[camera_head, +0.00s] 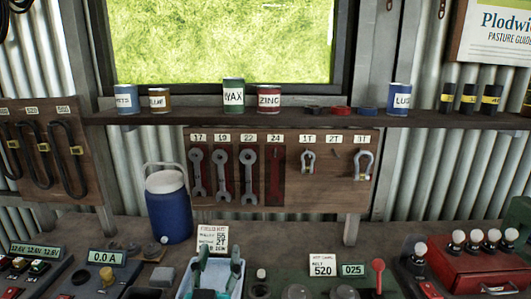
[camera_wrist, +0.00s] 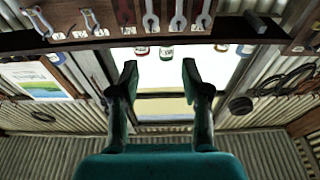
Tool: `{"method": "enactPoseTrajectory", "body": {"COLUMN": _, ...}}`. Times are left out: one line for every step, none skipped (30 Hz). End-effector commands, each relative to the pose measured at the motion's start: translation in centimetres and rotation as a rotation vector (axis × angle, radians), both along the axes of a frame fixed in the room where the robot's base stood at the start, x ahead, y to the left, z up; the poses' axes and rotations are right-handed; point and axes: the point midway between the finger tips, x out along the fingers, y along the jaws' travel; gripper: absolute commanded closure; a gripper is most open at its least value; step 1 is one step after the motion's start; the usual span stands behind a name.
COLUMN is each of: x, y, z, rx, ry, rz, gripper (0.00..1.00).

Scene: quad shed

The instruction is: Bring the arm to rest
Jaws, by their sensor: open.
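My gripper (camera_head: 219,248) shows at the bottom of the head view, its two teal fingers pointing up in front of a pale blue tray (camera_head: 184,285) on the bench. In the wrist view my gripper (camera_wrist: 159,68) has its fingers wide apart with nothing between them. The fingers appear clear of the shelf and window. The rest of my arm is mostly out of view.
A shelf (camera_head: 420,119) with several tins runs below the window. A tool board (camera_head: 330,195) holds wrenches and shackles. A blue jug (camera_head: 168,210) stands left on the bench; a red box (camera_head: 480,272) with bulbs stands right. The bench front is crowded.

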Motion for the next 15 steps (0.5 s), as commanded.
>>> {"method": "enactPoseTrajectory", "body": {"x": 0.0, "y": 0.0, "z": 0.0, "rx": 0.0, "ry": 0.0, "rz": 0.0, "gripper": 0.53}}
{"method": "enactPoseTrajectory", "body": {"x": 0.0, "y": 0.0, "z": 0.0, "rx": 0.0, "ry": 0.0, "rz": 0.0, "gripper": 0.53}}
{"method": "enactPoseTrajectory", "body": {"x": 0.0, "y": 0.0, "z": 0.0, "rx": 0.0, "ry": 0.0, "rz": 0.0, "gripper": 0.53}}
{"method": "enactPoseTrajectory", "body": {"x": 0.0, "y": 0.0, "z": 0.0, "rx": 0.0, "ry": 0.0, "rz": 0.0, "gripper": 0.53}}
{"method": "enactPoseTrajectory", "body": {"x": 0.0, "y": -0.1, "z": -0.1, "rx": -0.002, "ry": 0.001, "rz": 0.001, "gripper": 0.53}}
{"method": "enactPoseTrajectory", "body": {"x": 0.0, "y": -0.2, "z": -0.4, "rx": -0.006, "ry": 0.003, "rz": 0.002, "gripper": 0.53}}
{"method": "enactPoseTrajectory", "body": {"x": 0.0, "y": -0.2, "z": -0.5, "rx": -0.009, "ry": 0.003, "rz": 0.003, "gripper": 0.53}}
{"method": "enactPoseTrajectory", "body": {"x": 0.0, "y": -0.3, "z": -0.7, "rx": -0.011, "ry": 0.004, "rz": 0.004, "gripper": 0.53}}
{"method": "enactPoseTrajectory", "body": {"x": 0.0, "y": -0.3, "z": -0.9, "rx": -0.015, "ry": 0.006, "rz": 0.005, "gripper": 0.53}}
{"method": "enactPoseTrajectory", "body": {"x": 0.0, "y": -0.4, "z": -1.0, "rx": -0.017, "ry": 0.008, "rz": 0.006, "gripper": 0.53}}
{"method": "enactPoseTrajectory", "body": {"x": 0.0, "y": -0.5, "z": -1.2, "rx": -0.019, "ry": 0.009, "rz": 0.007, "gripper": 0.53}}
{"method": "enactPoseTrajectory", "body": {"x": 0.0, "y": -0.6, "z": -1.4, "rx": -0.024, "ry": 0.011, "rz": 0.009, "gripper": 0.53}}
{"method": "enactPoseTrajectory", "body": {"x": 0.0, "y": -0.7, "z": -1.6, "rx": -0.026, "ry": 0.012, "rz": 0.01, "gripper": 0.53}}
{"method": "enactPoseTrajectory", "body": {"x": 0.0, "y": -0.7, "z": -1.8, "rx": -0.029, "ry": 0.013, "rz": 0.012, "gripper": 0.53}}
{"method": "enactPoseTrajectory", "body": {"x": 0.0, "y": -0.8, "z": -2.1, "rx": -0.033, "ry": 0.015, "rz": 0.014, "gripper": 0.53}}
